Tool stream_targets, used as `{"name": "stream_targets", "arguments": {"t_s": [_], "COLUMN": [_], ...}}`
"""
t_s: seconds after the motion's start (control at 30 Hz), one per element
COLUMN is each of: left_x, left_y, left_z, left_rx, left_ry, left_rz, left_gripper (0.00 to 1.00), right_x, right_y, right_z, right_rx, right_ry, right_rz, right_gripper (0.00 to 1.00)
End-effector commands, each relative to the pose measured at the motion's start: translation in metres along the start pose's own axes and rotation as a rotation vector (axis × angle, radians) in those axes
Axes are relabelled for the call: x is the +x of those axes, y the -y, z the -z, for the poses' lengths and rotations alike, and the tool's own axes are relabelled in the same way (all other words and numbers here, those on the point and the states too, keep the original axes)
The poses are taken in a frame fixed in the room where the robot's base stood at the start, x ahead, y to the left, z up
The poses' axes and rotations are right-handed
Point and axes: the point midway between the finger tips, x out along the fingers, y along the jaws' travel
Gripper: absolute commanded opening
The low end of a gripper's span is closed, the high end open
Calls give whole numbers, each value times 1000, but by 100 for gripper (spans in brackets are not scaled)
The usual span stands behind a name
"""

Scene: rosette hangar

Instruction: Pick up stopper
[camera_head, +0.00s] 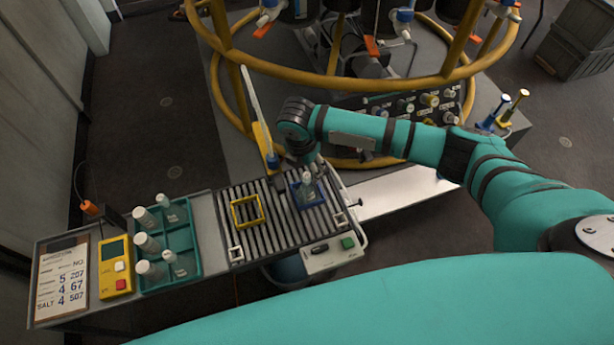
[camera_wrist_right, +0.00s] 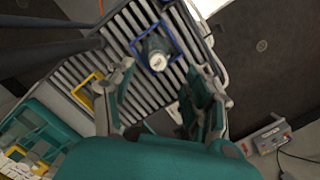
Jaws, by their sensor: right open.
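A bottle with a pale stopper (camera_wrist_right: 157,62) on top stands inside a blue square frame (camera_head: 296,200) on the slatted rack (camera_head: 276,222). In the right wrist view the blue frame (camera_wrist_right: 136,44) surrounds the bottle (camera_wrist_right: 155,46). My right gripper (camera_wrist_right: 165,78) is open, its two fingers apart on either side of the stopper's line of sight, with nothing between them. In the head view it points down just above the bottle (camera_head: 307,190) and partly hides it. I cannot tell the exact gap. My left gripper is not in view.
A yellow square frame (camera_head: 234,213) lies on the rack, left of the blue one. A teal tray (camera_head: 190,268) holds several white-capped bottles. A yellow meter (camera_head: 115,266) and a label board (camera_head: 60,285) are further left. A yellow tubular frame (camera_head: 330,82) stands behind.

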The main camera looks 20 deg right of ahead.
Motion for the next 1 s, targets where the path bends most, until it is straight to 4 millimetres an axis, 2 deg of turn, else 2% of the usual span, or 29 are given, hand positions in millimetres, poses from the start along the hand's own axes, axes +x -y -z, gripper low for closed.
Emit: {"name": "stream_targets", "arguments": {"t_s": [0.2, 0.3, 0.57, 0.9, 1.0], "left_x": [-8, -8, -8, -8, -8], "left_y": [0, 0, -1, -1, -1], "left_z": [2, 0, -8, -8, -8], "left_rx": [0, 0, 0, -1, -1], "left_ry": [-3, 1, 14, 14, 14], "left_rz": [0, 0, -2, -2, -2], "left_gripper": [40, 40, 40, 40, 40], "right_x": [33, 42, 45, 44, 44], "right_y": [-1, -2, -2, -2, -2], "right_z": [1, 1, 1, 0, 0], "right_rx": [1, 0, 0, 0, 0], "right_ry": [-1, 0, 0, 0, 0], "right_rz": [5, 3, 1, 1, 1], "right_gripper": [54, 54, 54, 9, 9]}}
